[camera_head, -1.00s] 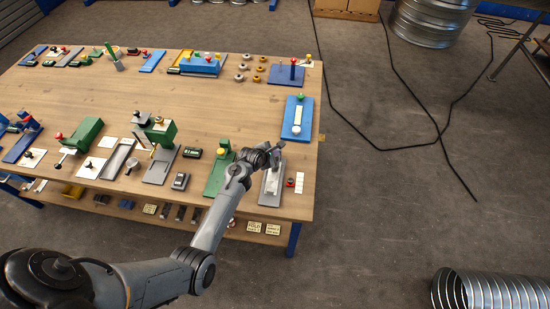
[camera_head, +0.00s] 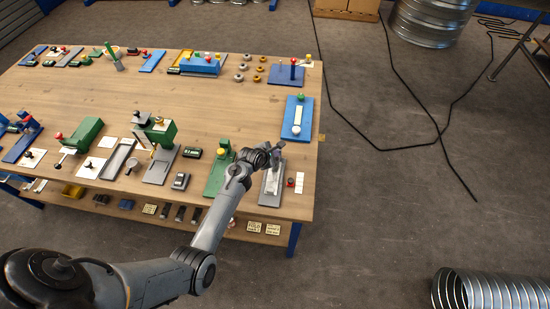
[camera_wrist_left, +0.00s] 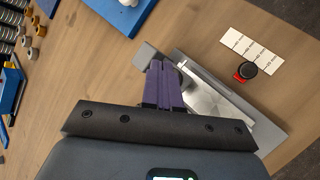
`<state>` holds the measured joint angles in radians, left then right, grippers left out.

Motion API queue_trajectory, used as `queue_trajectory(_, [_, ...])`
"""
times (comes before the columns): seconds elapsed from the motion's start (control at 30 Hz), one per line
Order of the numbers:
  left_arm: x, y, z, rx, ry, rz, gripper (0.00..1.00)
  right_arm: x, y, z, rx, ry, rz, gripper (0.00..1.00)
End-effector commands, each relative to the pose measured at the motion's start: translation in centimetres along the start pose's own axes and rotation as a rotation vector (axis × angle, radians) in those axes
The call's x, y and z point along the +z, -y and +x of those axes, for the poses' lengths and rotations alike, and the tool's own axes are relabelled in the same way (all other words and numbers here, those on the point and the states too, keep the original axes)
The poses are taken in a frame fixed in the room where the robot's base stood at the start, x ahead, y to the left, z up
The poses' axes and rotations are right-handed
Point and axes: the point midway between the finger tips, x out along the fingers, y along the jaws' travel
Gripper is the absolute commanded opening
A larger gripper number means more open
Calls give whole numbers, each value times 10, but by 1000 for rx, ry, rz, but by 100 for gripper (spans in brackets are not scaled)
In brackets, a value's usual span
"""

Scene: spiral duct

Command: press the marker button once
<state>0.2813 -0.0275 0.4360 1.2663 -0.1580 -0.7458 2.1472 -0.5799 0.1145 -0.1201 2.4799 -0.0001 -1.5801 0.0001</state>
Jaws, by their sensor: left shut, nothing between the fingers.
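A small round button with a black top and red base (camera_wrist_left: 247,70) sits on the wooden table beside a white printed card (camera_wrist_left: 252,51) in the left wrist view; I cannot tell whether it is the marker button. In the head view it is a tiny dark and red spot (camera_head: 291,182) near the table's right front corner. My left gripper (camera_head: 277,151) is above the grey metal plate fixture (camera_head: 271,186), left of that button. Its purple fingers (camera_wrist_left: 167,84) are shut and empty, over the plate in the wrist view. My right gripper is not in view.
Several more fixtures line the table edges. The table's middle (camera_head: 190,100) is clear.

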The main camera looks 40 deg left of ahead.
Motion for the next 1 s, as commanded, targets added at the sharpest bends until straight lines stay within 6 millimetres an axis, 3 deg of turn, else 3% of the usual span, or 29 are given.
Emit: queue_trajectory(1.0, [-6, 6, 8, 0, 0, 0, 0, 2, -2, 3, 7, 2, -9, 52])
